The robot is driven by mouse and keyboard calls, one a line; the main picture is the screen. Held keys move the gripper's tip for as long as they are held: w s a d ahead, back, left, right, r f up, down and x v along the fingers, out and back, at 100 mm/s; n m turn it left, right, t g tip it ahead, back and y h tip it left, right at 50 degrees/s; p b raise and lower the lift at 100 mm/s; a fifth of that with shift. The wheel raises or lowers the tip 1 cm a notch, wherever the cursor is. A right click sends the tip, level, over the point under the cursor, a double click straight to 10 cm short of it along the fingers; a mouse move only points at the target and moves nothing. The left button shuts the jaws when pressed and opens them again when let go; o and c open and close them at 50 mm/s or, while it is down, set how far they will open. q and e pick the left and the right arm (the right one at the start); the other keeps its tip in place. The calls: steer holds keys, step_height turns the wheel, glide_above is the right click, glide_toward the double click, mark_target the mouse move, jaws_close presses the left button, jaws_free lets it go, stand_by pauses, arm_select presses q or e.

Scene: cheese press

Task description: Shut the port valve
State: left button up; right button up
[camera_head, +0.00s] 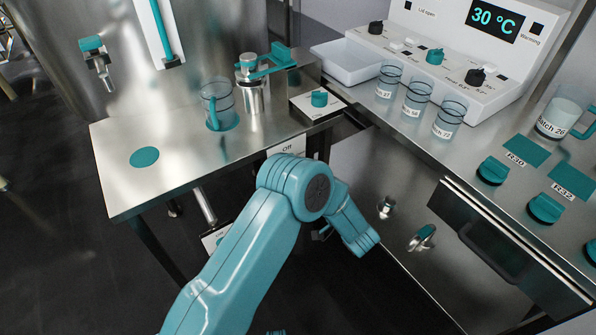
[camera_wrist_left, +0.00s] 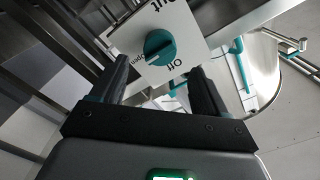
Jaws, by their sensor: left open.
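In the left wrist view, a teal round knob (camera_wrist_left: 160,48) with a white pointer mark sits on a white plate (camera_wrist_left: 183,22). The plate reads "Off", a smaller "open" and a cut-off word ending in "ut". My left gripper (camera_wrist_left: 160,82) is open and empty, with its two dark fingers below and to either side of the knob. They look apart from it; the distance is unclear. In the head view, a white plate marked "Off" (camera_head: 287,147) shows on the bench front, partly behind my left arm, which hides most of the gripper. My right gripper is not in view.
Labelled beakers (camera_head: 417,97) stand on the right counter. A drawer handle (camera_head: 490,255) sticks out at right.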

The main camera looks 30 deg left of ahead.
arm_select(q)
steer(key=x, duration=0.5)
steer(key=shift+w+a+b, duration=0.1)
steer(key=shift+a+b, duration=0.1)
steer(key=shift+b, duration=0.15)
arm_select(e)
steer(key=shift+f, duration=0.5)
arm_select(q)
steer(key=c, duration=1)
steer(key=shift+c, duration=0.2)
